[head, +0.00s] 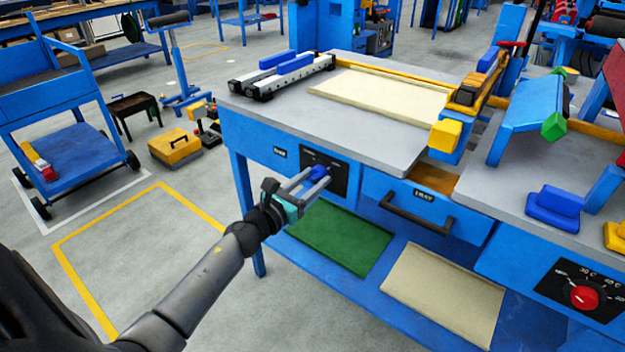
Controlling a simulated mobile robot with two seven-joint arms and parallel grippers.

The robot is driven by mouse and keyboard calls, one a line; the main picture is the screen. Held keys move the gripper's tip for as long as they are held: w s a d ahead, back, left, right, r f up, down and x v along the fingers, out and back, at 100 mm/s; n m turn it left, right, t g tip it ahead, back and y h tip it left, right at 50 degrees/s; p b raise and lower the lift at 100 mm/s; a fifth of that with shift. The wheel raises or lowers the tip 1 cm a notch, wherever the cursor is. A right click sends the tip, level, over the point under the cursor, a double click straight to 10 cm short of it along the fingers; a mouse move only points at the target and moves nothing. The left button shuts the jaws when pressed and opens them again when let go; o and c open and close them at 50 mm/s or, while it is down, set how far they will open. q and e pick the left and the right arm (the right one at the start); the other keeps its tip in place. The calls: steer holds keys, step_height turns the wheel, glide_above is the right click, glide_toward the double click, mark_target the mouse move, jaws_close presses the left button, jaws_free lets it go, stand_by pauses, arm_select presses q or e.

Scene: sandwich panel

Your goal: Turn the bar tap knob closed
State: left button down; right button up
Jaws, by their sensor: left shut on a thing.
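The bar tap knob (319,172) is blue and sits on a black panel (338,178) on the front of the blue workbench. My left gripper (312,180) reaches in from the left and is shut on the knob, with its fingers on either side of it. The fingers partly hide the knob, and I cannot tell its exact angle. The panel's small markings are too small to read. My right gripper is not in view.
A drawer with a black handle (415,215) is right of the panel. A red knob (584,297) sits on another black panel at the lower right. Green (342,238) and cream (445,293) boards lie on the lower shelf.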

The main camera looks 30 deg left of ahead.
arm_select(q)
steer(key=shift+n, duration=0.4)
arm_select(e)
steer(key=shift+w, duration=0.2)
arm_select(q)
steer(key=n+p, duration=0.1)
steer(key=n, duration=0.1)
steer(key=shift+n, duration=0.9)
steer(key=n+p, duration=0.1)
steer(key=n, duration=0.1)
steer(key=shift+d+r+n, duration=0.1)
steer(key=shift+n, duration=0.3)
steer(key=n+p, duration=0.1)
steer(key=n, duration=0.1)
steer(key=shift+n, duration=0.4)
steer(key=n+p, duration=0.1)
steer(key=n, duration=0.3)
steer(key=shift+p, duration=0.4)
steer(key=shift+n+p, duration=0.7)
steer(key=shift+n, duration=1.2)
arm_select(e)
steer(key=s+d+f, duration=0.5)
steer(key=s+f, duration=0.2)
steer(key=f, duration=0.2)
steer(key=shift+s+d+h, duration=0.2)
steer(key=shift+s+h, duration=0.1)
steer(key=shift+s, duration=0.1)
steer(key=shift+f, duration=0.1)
